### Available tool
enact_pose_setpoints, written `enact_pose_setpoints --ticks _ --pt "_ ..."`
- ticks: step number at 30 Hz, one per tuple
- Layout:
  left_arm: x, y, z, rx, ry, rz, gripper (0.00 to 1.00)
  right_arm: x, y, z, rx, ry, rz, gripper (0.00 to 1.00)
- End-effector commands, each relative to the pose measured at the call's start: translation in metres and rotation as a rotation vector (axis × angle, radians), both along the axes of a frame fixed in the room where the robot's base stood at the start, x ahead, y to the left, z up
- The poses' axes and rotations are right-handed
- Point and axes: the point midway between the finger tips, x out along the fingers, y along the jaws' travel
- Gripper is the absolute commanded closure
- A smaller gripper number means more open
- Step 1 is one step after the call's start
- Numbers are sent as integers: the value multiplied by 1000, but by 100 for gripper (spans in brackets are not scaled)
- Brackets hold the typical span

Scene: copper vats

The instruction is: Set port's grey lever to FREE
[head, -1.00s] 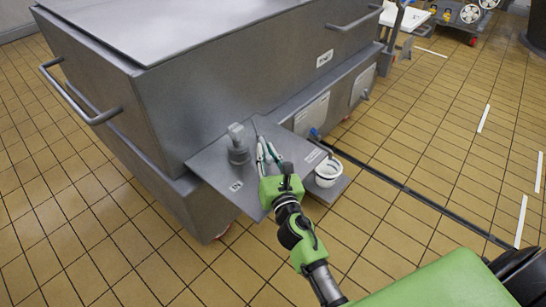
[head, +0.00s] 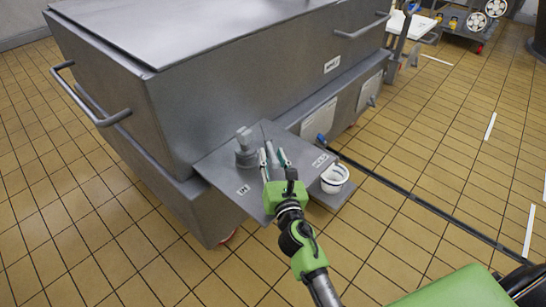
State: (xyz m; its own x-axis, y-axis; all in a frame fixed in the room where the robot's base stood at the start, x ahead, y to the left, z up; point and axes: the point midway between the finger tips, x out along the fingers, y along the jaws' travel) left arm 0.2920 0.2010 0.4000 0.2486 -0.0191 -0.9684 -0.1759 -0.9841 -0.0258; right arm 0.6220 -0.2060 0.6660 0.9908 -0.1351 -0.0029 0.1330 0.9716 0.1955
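A grey fitting (head: 245,150) with a round base and a blocky upper part stands on a flat grey panel (head: 215,170) at the vat's near corner. It looks like the grey lever. One small white label (head: 243,190) sits at the panel's left front, another (head: 320,160) at its right; the lettering is too small to read surely. My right gripper (head: 273,155) is over the panel, just right of the fitting, with its two fingers apart and nothing between them. It appears apart from the fitting. My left gripper is out of view.
The large grey vat (head: 230,95) with bar handles fills the back. A blue-tipped handle (head: 321,138) and a white bucket (head: 335,174) are right of the panel. A dark floor channel (head: 430,203) runs right. The tiled floor (head: 130,260) at front left is clear.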

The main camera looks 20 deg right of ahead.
Motion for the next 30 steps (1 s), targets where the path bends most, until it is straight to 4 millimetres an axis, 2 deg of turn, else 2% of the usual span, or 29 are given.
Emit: enact_pose_setpoints --ticks 5,10,18,21,30 --pt "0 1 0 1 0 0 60 1 -2 10 -3 -8 -2 72" --pt "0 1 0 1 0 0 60 1 -1 27 -6 -7 3 72" --pt "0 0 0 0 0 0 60 0 0 77 -4 -5 2 72" --pt "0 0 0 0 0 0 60 0 0 89 0 -3 0 72" --pt "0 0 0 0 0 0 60 0 0 100 -1 1 0 72"
